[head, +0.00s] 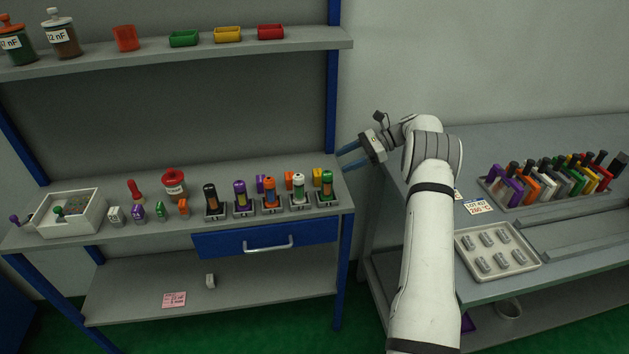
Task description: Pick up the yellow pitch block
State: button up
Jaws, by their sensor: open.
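A small yellow block (317,173) stands at the back right end of the left bench's top, partly hidden behind a cylinder with green ends (326,184). I take it to be the yellow pitch block. A purple block (260,183) and an orange block (288,179) stand in the same back row to its left. My gripper (347,159) is open and empty, with its blue fingers pointing left. In the picture it is just above and to the right of the yellow block; its height over the bench is hard to tell.
Several cylinders in dark holders stand in front of the blocks. A blue bench post (334,90) rises near my gripper. An upper shelf (200,55) carries small bins and jars. The right bench holds a rack of coloured tools (550,185) and a tray (497,250).

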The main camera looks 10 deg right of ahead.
aim_at(318, 177)
jog(key=x, duration=0.7)
jog(key=shift+a+f+p, duration=0.2)
jog(key=shift+f+p, duration=0.15)
jog(key=shift+c, duration=0.3)
jog(key=c, duration=1.2)
